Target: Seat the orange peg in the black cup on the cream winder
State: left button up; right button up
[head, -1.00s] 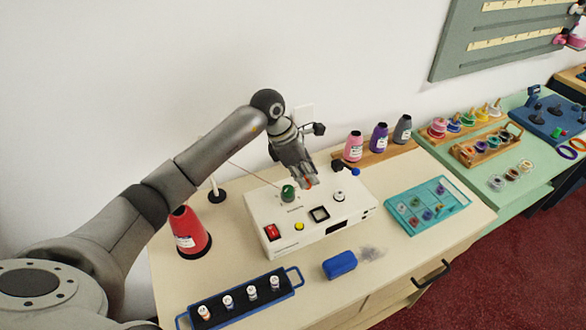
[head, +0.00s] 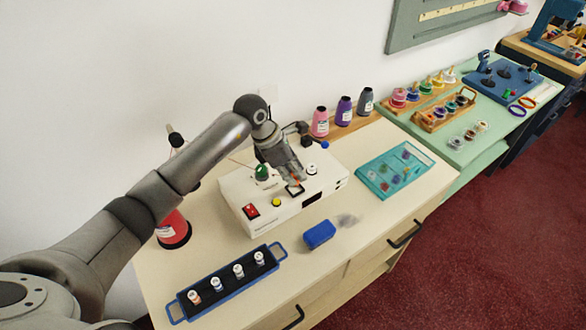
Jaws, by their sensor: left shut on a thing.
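The cream winder (head: 236,198) stands on the counter. On its top are a green spool or knob (head: 262,172), a white knob (head: 311,170), a red switch (head: 251,211) and a yellow button (head: 277,202). A small dark square fitting (head: 295,191) near the front edge of the top may be the black cup; I cannot tell for sure. My left gripper (head: 294,178) points down just above and behind this fitting. It is shut on the orange peg, of which only a small orange bit shows between the fingertips. Whether the peg touches the fitting is unclear. My right gripper is out of view.
A blue tray (head: 222,304) with several small spools and a blue block (head: 319,234) lie in front of the winder. A red cone (head: 174,230) stands left, behind my arm. Thread cones (head: 344,110) stand behind; a teal tray (head: 372,181) lies right.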

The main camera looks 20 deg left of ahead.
pick_arm(q)
jog(key=shift+f, duration=0.55)
jog(key=shift+f+b, duration=0.45)
jog(key=shift+b, duration=0.2)
jog(key=shift+f+b, duration=0.35)
jog(key=shift+f, duration=0.1)
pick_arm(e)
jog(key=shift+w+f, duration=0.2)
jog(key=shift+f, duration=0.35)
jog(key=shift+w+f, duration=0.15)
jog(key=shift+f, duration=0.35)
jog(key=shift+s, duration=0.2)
pick_arm(q)
jog(key=o, duration=0.9)
jog(key=shift+c, duration=0.2)
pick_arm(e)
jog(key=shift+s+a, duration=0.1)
pick_arm(q)
jog(key=v, duration=1.2)
